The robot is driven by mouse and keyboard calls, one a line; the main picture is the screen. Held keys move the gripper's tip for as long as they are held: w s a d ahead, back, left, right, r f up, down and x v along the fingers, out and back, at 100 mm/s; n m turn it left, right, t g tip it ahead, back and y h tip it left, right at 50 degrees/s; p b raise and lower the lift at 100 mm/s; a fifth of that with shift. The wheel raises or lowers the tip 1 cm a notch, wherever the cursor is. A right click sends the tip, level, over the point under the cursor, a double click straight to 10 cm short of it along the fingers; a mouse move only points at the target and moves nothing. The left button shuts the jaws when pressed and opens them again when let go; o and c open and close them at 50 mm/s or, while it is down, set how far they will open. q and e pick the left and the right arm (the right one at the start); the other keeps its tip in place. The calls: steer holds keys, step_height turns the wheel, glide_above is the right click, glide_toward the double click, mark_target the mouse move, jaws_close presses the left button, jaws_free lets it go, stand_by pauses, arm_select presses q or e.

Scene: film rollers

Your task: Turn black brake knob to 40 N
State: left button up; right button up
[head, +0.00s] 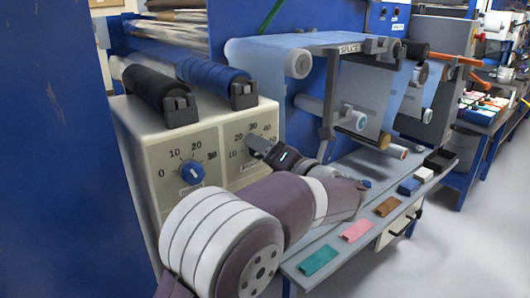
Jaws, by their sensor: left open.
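The right dial (238,147) is on the front of the cream control box, with a scale marked from 10 up through 20, 30 and 40. My left gripper (256,143) is open, with its fingers right at the middle of this dial. The gripper covers the dial's centre, so I cannot make out the black brake knob, its pointer or whether the fingers touch it. My left arm reaches in from the lower left across the front of the box. My right gripper is not in view.
A blue knob (190,172) with its own scale sits left on the cream box (135,125). Black and blue rollers (215,75) lie on top. A grey shelf (330,262) with coloured pads runs to the right, below the film rollers.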

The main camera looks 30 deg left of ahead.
arm_select(q)
steer(key=c, duration=1.1)
steer(key=shift+o, duration=0.2)
steer(key=shift+m, duration=0.3)
steer(key=shift+s+f+m+p, duration=0.1)
steer(key=shift+m+p, duration=6.4)
steer(key=shift+m, duration=0.05)
steer(key=shift+s+f+m+p, duration=0.1)
steer(key=shift+m+p, duration=6.35)
steer(key=shift+m, duration=0.1)
